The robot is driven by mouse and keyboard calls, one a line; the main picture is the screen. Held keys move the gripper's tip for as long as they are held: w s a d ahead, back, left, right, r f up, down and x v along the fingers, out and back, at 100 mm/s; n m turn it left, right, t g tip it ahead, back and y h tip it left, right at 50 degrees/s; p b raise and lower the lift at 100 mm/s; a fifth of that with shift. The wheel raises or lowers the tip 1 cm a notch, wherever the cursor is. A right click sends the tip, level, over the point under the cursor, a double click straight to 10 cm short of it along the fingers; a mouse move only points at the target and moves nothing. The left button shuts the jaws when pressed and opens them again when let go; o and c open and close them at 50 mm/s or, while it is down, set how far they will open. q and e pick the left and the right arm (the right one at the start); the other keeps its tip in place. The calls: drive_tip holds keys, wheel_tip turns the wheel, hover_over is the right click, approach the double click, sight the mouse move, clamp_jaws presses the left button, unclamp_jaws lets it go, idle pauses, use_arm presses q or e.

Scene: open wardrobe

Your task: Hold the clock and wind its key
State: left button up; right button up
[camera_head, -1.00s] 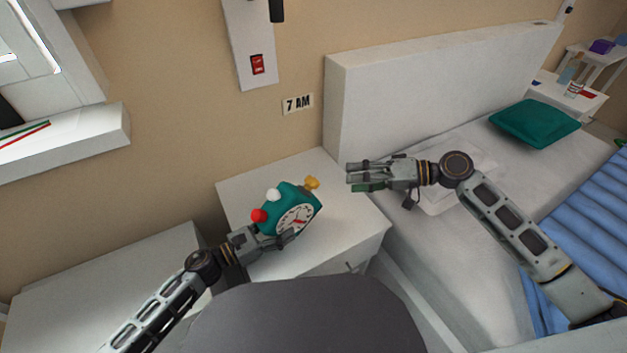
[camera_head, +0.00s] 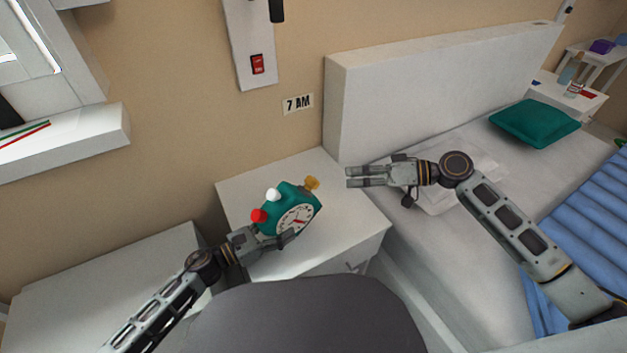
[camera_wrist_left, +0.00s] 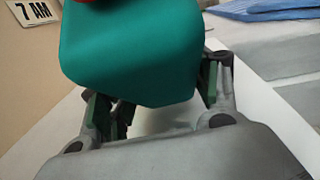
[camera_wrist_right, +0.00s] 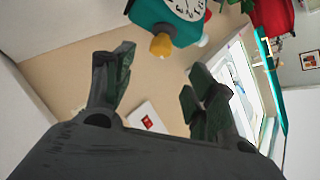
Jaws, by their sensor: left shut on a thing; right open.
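The teal clock (camera_head: 290,209) has a white dial, a red knob and a white knob on top, and a yellow key (camera_head: 312,183) on its right side. My left gripper (camera_head: 284,238) is shut on the clock, which sits tilted over the nightstand; the clock's teal body fills the upper left wrist view (camera_wrist_left: 130,50). My right gripper (camera_head: 350,176) is open and empty, to the right of the key and apart from it. In the right wrist view the yellow key (camera_wrist_right: 160,44) and part of the clock (camera_wrist_right: 180,20) show beyond the open fingers.
The white nightstand (camera_head: 345,215) is beneath the clock. The bed's white headboard (camera_head: 430,90) stands behind my right arm, with a green pillow (camera_head: 535,123) further right. A "7 AM" sign (camera_head: 298,103) and a red switch (camera_head: 257,64) are on the wall.

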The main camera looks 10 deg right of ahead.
sight(317, 180)
drive_tip(key=shift+a, duration=0.15)
drive_tip(key=shift+x, duration=5.85)
drive_tip(key=shift+w, duration=0.1)
drive_tip(key=c, duration=1)
drive_tip(key=shift+c, duration=0.2)
drive_tip(key=shift+m+t+h, duration=0.5)
drive_tip(key=shift+m+h, duration=0.2)
drive_tip(key=shift+m, duration=0.3)
